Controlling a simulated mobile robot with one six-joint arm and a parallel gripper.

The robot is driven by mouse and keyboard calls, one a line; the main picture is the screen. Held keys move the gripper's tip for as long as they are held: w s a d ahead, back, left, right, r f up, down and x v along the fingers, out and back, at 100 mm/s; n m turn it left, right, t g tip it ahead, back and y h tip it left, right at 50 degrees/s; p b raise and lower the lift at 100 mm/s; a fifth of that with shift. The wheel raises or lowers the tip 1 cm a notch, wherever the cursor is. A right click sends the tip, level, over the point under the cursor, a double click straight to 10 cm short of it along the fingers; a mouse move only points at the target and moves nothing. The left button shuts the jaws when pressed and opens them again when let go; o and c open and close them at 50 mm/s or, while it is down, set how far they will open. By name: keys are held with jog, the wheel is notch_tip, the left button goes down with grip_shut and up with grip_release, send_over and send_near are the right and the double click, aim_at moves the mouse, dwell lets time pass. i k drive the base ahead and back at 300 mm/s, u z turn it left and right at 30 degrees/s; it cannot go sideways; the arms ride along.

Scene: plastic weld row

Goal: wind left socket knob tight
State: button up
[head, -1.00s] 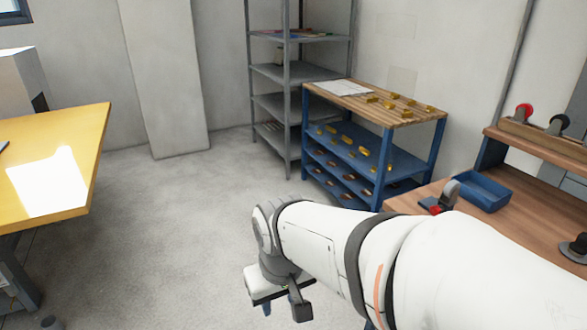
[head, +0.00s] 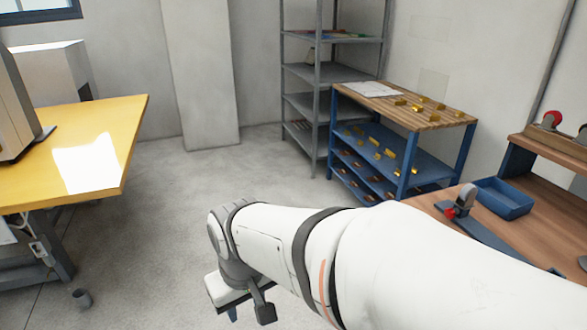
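No knob here can be made out clearly as the left socket knob. On the brown bench at the right, a tool with a red part (head: 463,201) and a grey curved top sits beside a blue tray. A red round-topped piece (head: 551,119) stands on the raised wooden ledge at the right edge. My gripper (head: 246,303) hangs low at the end of my white arm, over the floor and away from the bench. Its fingertips are too unclear to show whether it is open, and I see nothing held in it.
The brown bench (head: 427,203) holds a blue tray (head: 503,198). Behind stand a blue-framed rack with a wooden top (head: 447,118) bearing several yellow pieces, and a grey shelf unit (head: 318,110). A yellow table (head: 122,115) is at the left.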

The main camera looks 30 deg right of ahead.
aim_at(449, 214)
jog(key=u, duration=0.05)
jog(key=k, duration=1.05)
jog(key=z, duration=0.6)
jog(key=i, duration=1)
jog(key=z, duration=0.05)
